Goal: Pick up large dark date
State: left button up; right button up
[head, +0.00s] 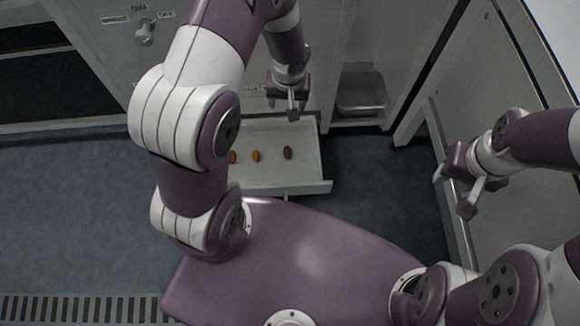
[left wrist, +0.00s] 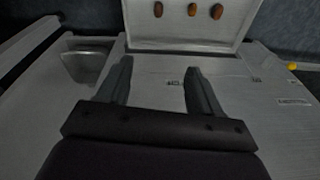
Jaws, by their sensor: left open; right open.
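A dark brown date (head: 287,152) lies at the right of a row in a pale open drawer (head: 310,180); it also shows at the left of the row in the left wrist view (left wrist: 158,9). An orange-brown date (head: 255,155) and a reddish-brown date (head: 232,157) lie to its left in the head view, the last partly behind my left arm. My left gripper (head: 288,104) is open and empty near the drawer's back edge, apart from the dates. It also shows in the left wrist view (left wrist: 159,66). My right gripper (head: 452,195) is open and empty at the right.
A grey bin (head: 361,92) sits in a recess right of the drawer. A knob (head: 145,36) is on the cabinet front. A grey panel (head: 500,75) stands beside my right arm. Open floor (head: 375,190) lies right of the drawer.

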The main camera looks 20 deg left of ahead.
pick_arm(q)
jog(key=n+b, duration=0.2)
jog(key=b, duration=1.2)
send_over(288, 151)
jog(key=s+d, duration=0.1)
notch_tip(288, 151, down, 31)
jog(key=shift+r, duration=0.1)
jog(key=f+b, duration=0.2)
jog(key=f, duration=0.1)
jog(key=w+a+f+b, duration=0.1)
jog(key=f+b, duration=0.1)
jog(key=shift+f, duration=0.25)
jog(key=shift+r, duration=0.1)
pick_arm(e)
notch_tip(288, 151, down, 22)
jog(key=shift+f, duration=0.15)
pick_arm(q)
jog(key=shift+s, duration=0.1)
jog(key=c, duration=0.8)
